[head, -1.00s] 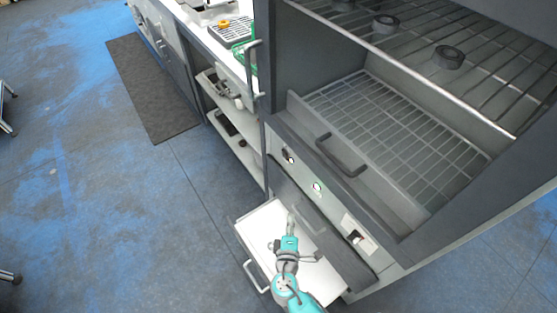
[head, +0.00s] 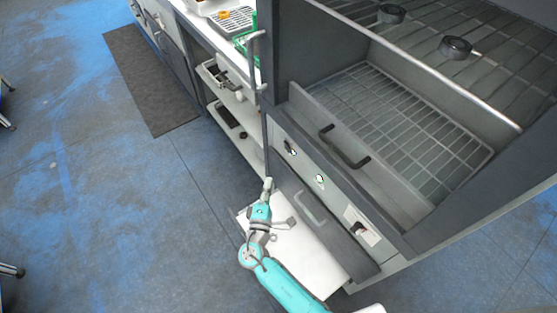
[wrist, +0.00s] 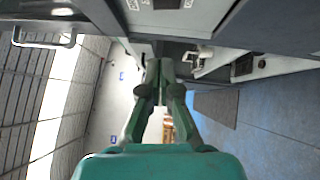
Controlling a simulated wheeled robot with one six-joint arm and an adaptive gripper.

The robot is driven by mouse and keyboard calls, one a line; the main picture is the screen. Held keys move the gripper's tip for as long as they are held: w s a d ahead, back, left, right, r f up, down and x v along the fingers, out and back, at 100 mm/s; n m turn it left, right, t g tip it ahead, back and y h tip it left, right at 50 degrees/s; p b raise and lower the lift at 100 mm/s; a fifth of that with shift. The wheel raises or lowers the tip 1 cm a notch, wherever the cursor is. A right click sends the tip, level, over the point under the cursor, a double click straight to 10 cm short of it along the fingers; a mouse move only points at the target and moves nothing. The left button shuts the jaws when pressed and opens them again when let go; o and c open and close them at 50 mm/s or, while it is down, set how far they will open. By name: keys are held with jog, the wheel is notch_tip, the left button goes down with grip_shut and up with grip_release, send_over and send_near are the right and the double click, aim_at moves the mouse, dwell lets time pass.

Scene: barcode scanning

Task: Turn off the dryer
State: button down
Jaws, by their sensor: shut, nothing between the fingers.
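The dryer (head: 275,80) is a large grey cabinet with wire racks inside, at the right of the head view. Its slanted front panel (head: 337,200) carries a dark switch (head: 291,149), a round light-coloured control (head: 320,180) and a dark switch on a white plate (head: 360,229). My gripper (head: 268,184) is in front of and below the panel's left end, apart from the controls. In the wrist view my gripper (wrist: 160,85) has its fingers together with nothing held. A pale panel with a dark control (wrist: 167,4) shows at the top edge there.
A white, drawer-like surface (head: 300,258) juts out below the dryer, under my arm. Handles (head: 312,208) stick out from the front. A counter with shelves (head: 235,127) stands to the left. A dark mat (head: 150,85) lies on the open blue-grey floor.

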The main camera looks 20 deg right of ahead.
send_near(285, 144)
jog(key=w+a, duration=0.1)
jog(key=w, duration=0.4)
jog(key=shift+w+d+r, duration=0.1)
jog(key=shift+w+d, duration=0.15)
jog(key=shift+d, duration=0.7)
jog(key=shift+w+d+r, duration=0.1)
jog(key=shift+w+d, duration=0.1)
jog(key=shift+d, duration=0.7)
jog(key=shift+d, duration=0.2)
jog(key=shift+a, duration=0.1)
